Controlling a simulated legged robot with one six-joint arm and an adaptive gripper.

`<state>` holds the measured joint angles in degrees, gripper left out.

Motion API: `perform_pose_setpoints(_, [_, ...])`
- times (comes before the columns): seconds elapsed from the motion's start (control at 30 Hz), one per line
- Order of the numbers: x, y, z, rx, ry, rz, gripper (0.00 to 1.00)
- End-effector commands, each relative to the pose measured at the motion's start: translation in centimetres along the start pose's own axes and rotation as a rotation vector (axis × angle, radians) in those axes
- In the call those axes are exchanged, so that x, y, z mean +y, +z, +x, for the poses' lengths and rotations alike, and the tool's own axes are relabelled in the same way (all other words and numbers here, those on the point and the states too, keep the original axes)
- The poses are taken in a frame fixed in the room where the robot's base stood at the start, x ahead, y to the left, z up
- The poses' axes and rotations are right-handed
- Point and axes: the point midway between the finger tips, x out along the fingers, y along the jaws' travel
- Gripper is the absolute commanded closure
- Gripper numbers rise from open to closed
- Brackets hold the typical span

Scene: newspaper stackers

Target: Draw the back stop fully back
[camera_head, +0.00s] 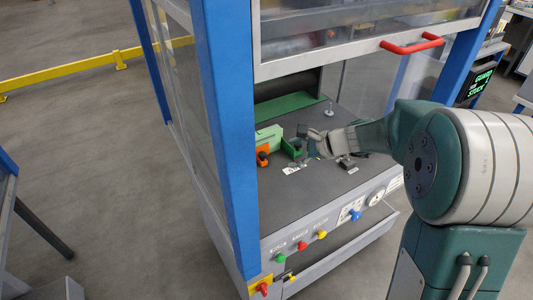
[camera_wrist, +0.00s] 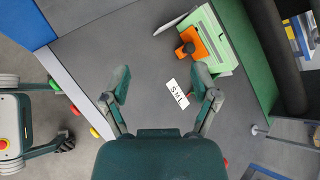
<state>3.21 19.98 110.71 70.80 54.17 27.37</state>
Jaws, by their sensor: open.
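A light green block with upright plates (camera_head: 270,137), probably the back stop, stands on the dark bed of the stacker; it also shows in the wrist view (camera_wrist: 217,38). An orange bracket (camera_wrist: 195,42) with a dark knob (camera_wrist: 187,47) is on its near side, and the bracket also shows in the head view (camera_head: 262,155). A white S M L label (camera_wrist: 177,94) lies on the bed beside it. My gripper (camera_head: 308,145) is low over the bed, right of the block. In the wrist view my gripper (camera_wrist: 162,70) is open and empty, its right finger close to the block; contact cannot be told.
A dark green strip (camera_head: 291,107) runs along the back of the bed. A blue post (camera_head: 228,120) and a raised guard with a red handle (camera_head: 412,46) frame the opening. Coloured buttons line the front panel (camera_head: 320,226). The bed's front left is clear.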

Motion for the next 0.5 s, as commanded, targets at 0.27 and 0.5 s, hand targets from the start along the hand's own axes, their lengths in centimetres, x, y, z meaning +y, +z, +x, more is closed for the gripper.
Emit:
perform_pose_setpoints(0.27, [-3.2,-7.4,8.2,-0.113,-0.142,0.459,0.22])
perform_pose_setpoints(0.5, [-4.2,-11.9,10.6,-0.172,-0.224,0.674,0.22])
